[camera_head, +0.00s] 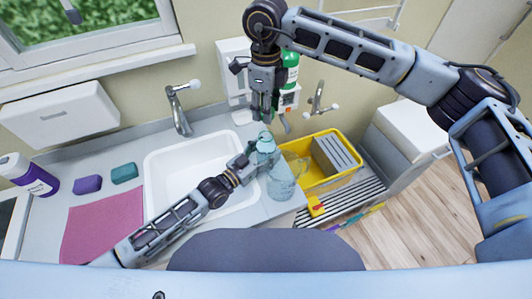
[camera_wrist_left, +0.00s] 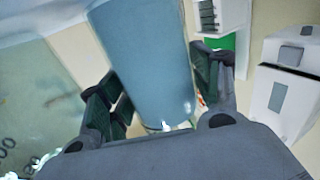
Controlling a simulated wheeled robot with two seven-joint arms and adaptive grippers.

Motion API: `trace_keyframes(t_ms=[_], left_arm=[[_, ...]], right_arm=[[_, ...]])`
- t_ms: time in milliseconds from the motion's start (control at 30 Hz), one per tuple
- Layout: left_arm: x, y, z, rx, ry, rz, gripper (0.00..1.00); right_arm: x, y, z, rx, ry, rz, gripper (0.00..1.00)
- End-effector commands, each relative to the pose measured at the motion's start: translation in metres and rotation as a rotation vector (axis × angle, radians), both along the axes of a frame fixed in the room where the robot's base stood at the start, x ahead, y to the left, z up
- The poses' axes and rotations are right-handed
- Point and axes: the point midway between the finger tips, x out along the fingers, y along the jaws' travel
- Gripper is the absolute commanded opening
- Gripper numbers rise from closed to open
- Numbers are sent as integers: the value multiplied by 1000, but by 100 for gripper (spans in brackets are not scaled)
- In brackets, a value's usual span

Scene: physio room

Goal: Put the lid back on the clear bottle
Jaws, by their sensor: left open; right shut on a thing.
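The clear bottle (camera_head: 267,150) is pale blue and see-through, and stands at the counter's right part behind a clear jug (camera_head: 282,183). My left gripper (camera_head: 251,158) is open beside the bottle, coming from the left. In the left wrist view the bottle (camera_wrist_left: 145,60) lies between the open fingers (camera_wrist_left: 160,95); whether they touch it is unclear. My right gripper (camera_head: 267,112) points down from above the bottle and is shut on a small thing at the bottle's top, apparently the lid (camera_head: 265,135). The fingers partly hide it, so I cannot tell whether it is seated.
The jug also shows large at left in the left wrist view (camera_wrist_left: 40,105). A white sink (camera_head: 185,165) lies left of the bottle. A yellow crate (camera_head: 335,180) stands to the right. A green bottle (camera_head: 291,70) in a wall holder is close behind my right gripper.

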Motion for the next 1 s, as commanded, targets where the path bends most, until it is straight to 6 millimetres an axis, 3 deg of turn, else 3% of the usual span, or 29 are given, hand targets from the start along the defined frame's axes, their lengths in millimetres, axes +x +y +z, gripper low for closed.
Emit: trace_keyframes(t_ms=[167, 533, 733, 1000], left_arm=[[0, 0, 0, 0, 0, 0, 62], [0, 0, 0, -1, 1, 0, 15], [0, 0, 0, -1, 1, 0, 14], [0, 0, 0, -1, 1, 0, 14]], right_arm=[[0, 0, 0, 0, 0, 0, 33], [0, 0, 0, 0, 0, 0, 33], [0, 0, -6, -1, 1, 0, 33], [0, 0, -30, -2, 1, 0, 33]])
